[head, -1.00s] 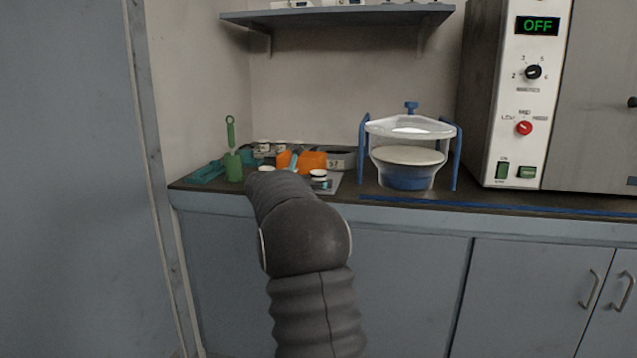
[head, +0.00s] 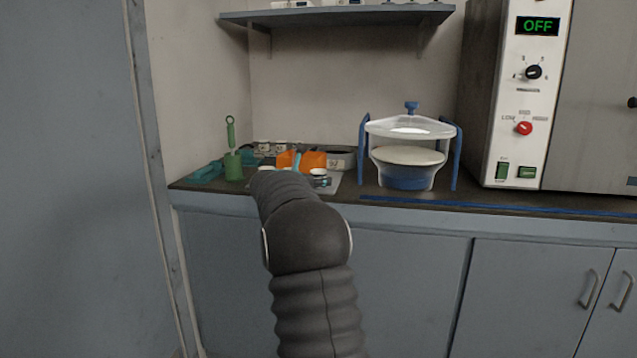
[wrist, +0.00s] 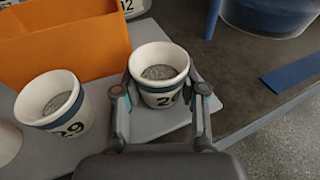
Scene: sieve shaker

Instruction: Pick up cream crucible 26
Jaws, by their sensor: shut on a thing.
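Cream crucible 26 (wrist: 158,92) is in the wrist view, a cream cup with a blue band, a number partly hidden at the lower edge, and grey grainy material inside. My gripper (wrist: 165,93) has one finger on each side of it and is shut on it. The crucible is upright over the grey tray (wrist: 62,148); I cannot tell whether it is lifted clear. In the head view my arm hides the gripper, and a small cream crucible (head: 318,172) shows just right of the arm.
Crucible 29 (wrist: 55,104) stands close on the left. An orange holder (wrist: 65,42) is behind it.

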